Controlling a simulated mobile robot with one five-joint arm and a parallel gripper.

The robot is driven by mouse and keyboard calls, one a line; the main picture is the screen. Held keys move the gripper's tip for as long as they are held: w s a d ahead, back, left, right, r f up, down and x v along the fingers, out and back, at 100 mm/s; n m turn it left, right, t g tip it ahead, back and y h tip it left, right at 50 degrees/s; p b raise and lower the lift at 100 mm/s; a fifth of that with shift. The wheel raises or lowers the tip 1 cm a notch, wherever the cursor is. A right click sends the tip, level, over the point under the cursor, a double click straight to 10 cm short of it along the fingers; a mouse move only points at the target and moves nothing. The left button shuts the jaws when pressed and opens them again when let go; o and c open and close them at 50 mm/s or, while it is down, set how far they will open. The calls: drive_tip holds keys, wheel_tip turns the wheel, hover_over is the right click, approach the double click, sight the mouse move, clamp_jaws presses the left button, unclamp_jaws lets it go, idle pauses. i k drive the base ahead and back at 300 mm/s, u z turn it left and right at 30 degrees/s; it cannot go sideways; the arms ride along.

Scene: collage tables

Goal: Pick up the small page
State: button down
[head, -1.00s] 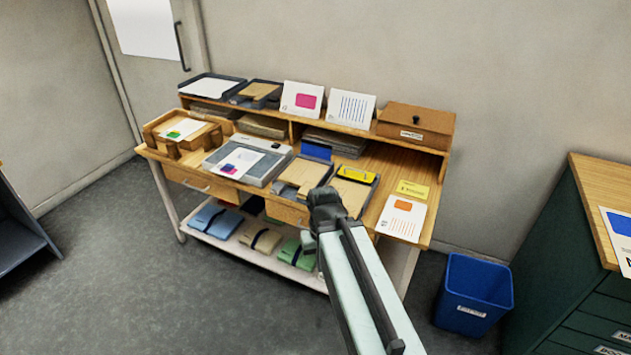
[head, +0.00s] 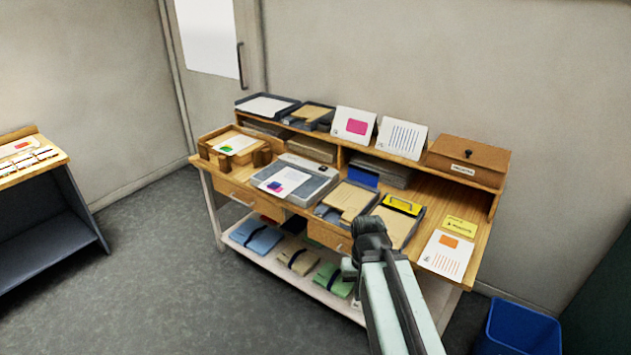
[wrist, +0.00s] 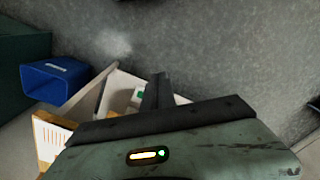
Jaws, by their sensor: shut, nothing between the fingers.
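Several pages lie on the wooden desk, and I cannot tell which is the small page. One page with an orange block and red lines (head: 447,256) lies at the desk's right end; it also shows in the wrist view (wrist: 48,143). A page with coloured blocks (head: 283,183) lies on the grey scanner. A page with a green mark (head: 236,145) lies on the wooden tray at the left. My gripper (wrist: 158,92) is shut and empty, pointing down past the desk's front. My arm in the head view hides part of the desk front.
The desk (head: 480,225) has an upper shelf with trays, two propped cards (head: 355,125) and a brown box (head: 468,159). Folders lie on its lower shelf (head: 290,270). A blue bin (head: 520,330) stands at the right. Another table (head: 30,160) is at the left. The floor between is clear.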

sight(235, 144)
drive_tip(key=u, duration=0.3)
drive_tip(key=i, duration=1.3)
drive_tip(key=u, duration=1.3)
drive_tip(key=i, duration=2.1)
drive_tip(key=u, duration=0.5)
drive_tip(key=k, duration=0.8)
drive_tip(key=u, duration=0.15)
drive_tip(key=i, duration=0.95)
drive_tip(key=z, duration=0.05)
